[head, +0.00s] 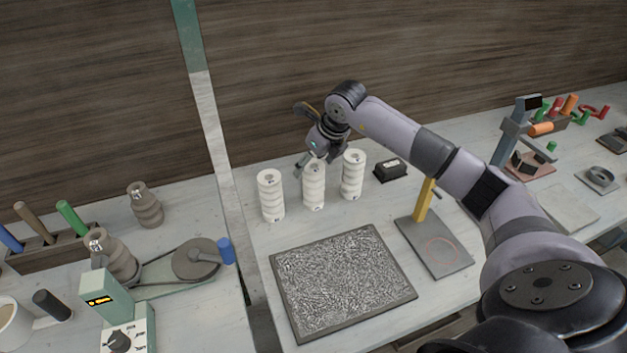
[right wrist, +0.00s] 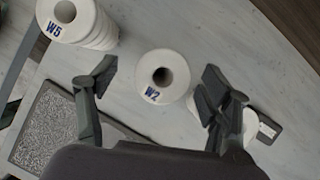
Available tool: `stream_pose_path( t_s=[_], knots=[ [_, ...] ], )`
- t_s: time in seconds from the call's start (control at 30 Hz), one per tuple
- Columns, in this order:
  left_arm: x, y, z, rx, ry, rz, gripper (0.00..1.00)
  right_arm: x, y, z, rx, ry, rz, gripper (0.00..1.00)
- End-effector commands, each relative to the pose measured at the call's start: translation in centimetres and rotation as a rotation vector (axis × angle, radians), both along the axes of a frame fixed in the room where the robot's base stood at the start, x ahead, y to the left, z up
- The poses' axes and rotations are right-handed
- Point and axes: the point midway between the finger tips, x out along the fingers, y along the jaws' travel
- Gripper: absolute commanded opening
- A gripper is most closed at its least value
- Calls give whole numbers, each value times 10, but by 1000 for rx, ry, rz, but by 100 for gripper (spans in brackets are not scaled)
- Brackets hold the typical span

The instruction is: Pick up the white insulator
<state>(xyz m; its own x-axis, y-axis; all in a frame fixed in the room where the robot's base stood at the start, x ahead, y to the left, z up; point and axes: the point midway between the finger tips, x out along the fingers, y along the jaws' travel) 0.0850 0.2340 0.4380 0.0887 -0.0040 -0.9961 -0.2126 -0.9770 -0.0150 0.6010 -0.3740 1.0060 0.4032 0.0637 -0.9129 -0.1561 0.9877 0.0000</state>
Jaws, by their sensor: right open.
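Three white ribbed insulators stand upright in a row on the bench: the left one (head: 271,196), the middle one (head: 313,186) and the right one (head: 352,176). My right gripper (head: 308,164) is open above the middle one. In the right wrist view, the insulator marked W2 (right wrist: 162,76) lies between the spread fingers, apart from both. The insulator marked W5 (right wrist: 75,20) is at the upper left there. The third insulator (right wrist: 250,122) is partly hidden behind the right finger, its mark not readable. My left gripper is not in view.
A grey speckled mat (head: 411,296) lies in front of the insulators. A black box (head: 391,170) sits right of them, and a yellow-post stand (head: 440,250) is farther front. Two grey-brown ribbed insulators, one at the back (head: 146,205), stand left of the upright post (head: 215,150).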

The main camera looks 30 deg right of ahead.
Motion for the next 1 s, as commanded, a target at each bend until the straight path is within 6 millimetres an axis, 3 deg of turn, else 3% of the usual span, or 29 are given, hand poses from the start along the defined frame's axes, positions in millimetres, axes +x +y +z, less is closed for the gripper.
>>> stream_pose_path(
  t_s=[0.17, 0.33, 0.5, 0.77, 1.0],
  knots=[
    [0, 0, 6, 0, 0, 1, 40, 3, 0, -10, 0, 3, -1, 73],
    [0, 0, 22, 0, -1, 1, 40, 10, -2, -32, 2, 4, -2, 73],
    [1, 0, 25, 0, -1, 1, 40, 18, -1, -52, 2, 2, 0, 73],
    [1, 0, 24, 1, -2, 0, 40, 19, -1, -55, 0, 0, 0, 73],
    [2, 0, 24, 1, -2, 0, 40, 19, -1, -55, 0, 0, 0, 57]
  ],
)
